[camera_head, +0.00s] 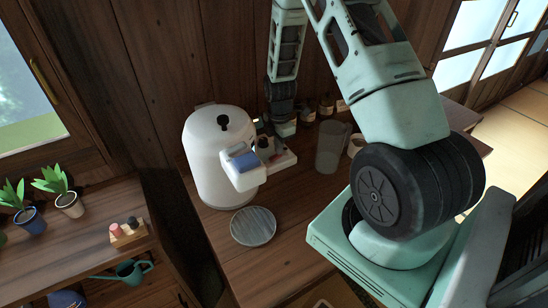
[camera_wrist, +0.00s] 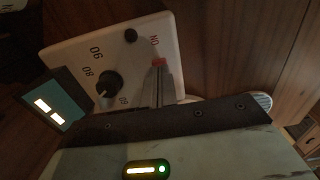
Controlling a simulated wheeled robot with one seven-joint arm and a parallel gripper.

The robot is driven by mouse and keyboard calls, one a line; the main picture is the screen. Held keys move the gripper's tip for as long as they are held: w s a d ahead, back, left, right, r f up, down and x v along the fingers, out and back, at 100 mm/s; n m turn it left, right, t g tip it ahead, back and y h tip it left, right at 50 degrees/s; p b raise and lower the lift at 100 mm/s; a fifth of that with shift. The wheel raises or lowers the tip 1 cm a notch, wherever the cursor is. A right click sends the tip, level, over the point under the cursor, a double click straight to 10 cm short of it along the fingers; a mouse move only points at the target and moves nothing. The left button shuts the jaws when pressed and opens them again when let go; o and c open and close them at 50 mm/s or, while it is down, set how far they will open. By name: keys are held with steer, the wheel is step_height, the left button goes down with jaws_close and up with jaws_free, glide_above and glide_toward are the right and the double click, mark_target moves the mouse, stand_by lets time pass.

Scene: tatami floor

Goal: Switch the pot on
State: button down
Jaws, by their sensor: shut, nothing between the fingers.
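The white pot (camera_head: 208,158) with a black lid knob stands on the wooden counter. Its white control panel (camera_head: 284,161) juts out at its right side. In the wrist view the panel (camera_wrist: 75,55) carries a black dial (camera_wrist: 108,83) with temperature numbers, a small black knob (camera_wrist: 131,36) and an "ON" mark. A small red piece (camera_wrist: 159,62), seemingly the switch, sits beside that mark. My gripper (camera_head: 264,146) is over the panel; its shut fingers (camera_wrist: 158,76) reach to the red piece. Whether they touch it I cannot tell.
A round grey plate (camera_head: 253,226) lies in front of the pot. A clear jug (camera_head: 331,147) and small bottles (camera_head: 326,105) stand to the right, near my arm. The wooden wall is close behind.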

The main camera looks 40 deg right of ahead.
steer(key=shift+f+b, duration=0.35)
steer(key=shift+f, duration=0.2)
steer(key=shift+r+p, duration=2.65)
steer(key=shift+r, duration=0.9)
